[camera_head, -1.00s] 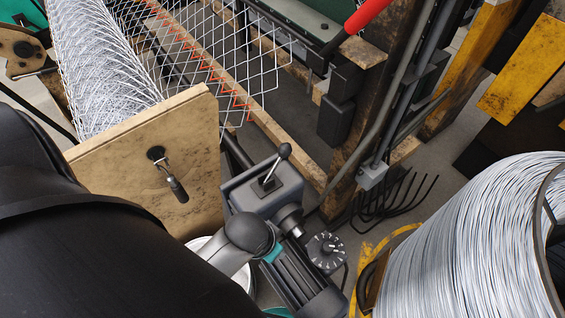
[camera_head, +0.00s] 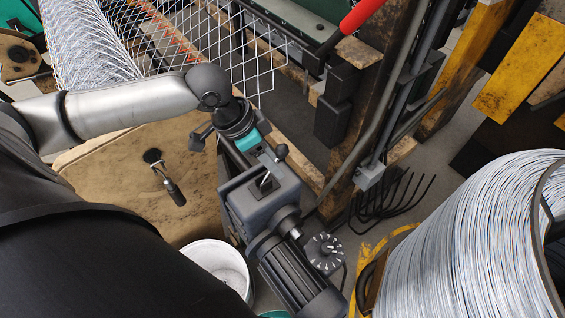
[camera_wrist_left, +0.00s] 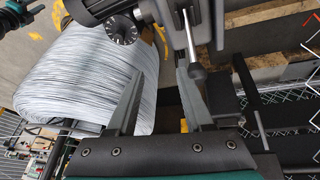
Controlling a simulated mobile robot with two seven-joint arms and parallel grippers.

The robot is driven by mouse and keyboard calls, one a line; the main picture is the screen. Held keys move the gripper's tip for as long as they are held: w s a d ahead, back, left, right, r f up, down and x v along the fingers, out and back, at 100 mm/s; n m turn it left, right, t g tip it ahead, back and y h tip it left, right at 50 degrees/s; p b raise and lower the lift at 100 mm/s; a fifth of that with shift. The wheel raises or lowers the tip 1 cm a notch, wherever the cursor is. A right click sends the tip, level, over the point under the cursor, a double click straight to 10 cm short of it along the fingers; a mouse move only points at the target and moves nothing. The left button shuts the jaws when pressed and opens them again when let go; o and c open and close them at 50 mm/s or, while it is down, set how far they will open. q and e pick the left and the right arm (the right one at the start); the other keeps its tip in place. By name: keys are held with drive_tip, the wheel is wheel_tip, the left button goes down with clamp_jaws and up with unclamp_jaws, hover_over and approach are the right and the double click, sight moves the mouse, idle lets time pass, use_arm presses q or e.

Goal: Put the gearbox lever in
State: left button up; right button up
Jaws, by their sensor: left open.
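The gearbox lever (camera_head: 281,152) is a thin rod with a black ball knob, leaning up and right from a dark slot plate on the grey gearbox (camera_head: 262,208). In the left wrist view the lever (camera_wrist_left: 190,38) hangs from the top, its knob beside the right-hand finger's tip and outside the finger gap. My left gripper (camera_head: 257,152) is just behind and left of the lever in the head view; its fingers are mostly hidden there. In the left wrist view my left gripper (camera_wrist_left: 159,73) is open and empty. My right gripper is not in view.
A dark motor (camera_head: 295,275) and a numbered dial (camera_head: 324,252) adjoin the gearbox. A wooden panel with a crank handle (camera_head: 172,187) and a white bucket (camera_head: 218,262) lie left. Chain-link mesh (camera_head: 262,60) is behind. A big wire spool (camera_head: 460,240) stands right.

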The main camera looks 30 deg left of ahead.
sight(279, 159)
use_arm(q)
drive_tip(key=w+a+r+n, duration=0.1)
drive_tip(key=w+a+r, duration=0.1)
drive_tip(key=a+r, duration=0.25)
drive_tip(key=b+x, duration=0.1)
drive_tip(key=x, duration=0.3)
drive_tip(key=b+x, duration=0.2)
drive_tip(key=x, duration=0.2)
drive_tip(key=a+b+x, duration=0.1)
drive_tip(key=x, duration=0.4)
drive_tip(key=shift+a+f, duration=0.1)
drive_tip(key=shift+f, duration=0.1)
drive_tip(key=shift+b+x, duration=0.45)
drive_tip(key=shift+x, duration=0.6)
drive_tip(key=shift+w+f, duration=0.1)
drive_tip(key=shift+w, duration=0.05)
drive_tip(key=c, duration=0.3)
clamp_jaws()
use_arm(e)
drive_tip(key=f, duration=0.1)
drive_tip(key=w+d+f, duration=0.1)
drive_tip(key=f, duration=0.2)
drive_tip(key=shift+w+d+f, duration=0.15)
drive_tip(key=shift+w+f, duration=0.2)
use_arm(q)
drive_tip(key=shift+w, duration=0.1)
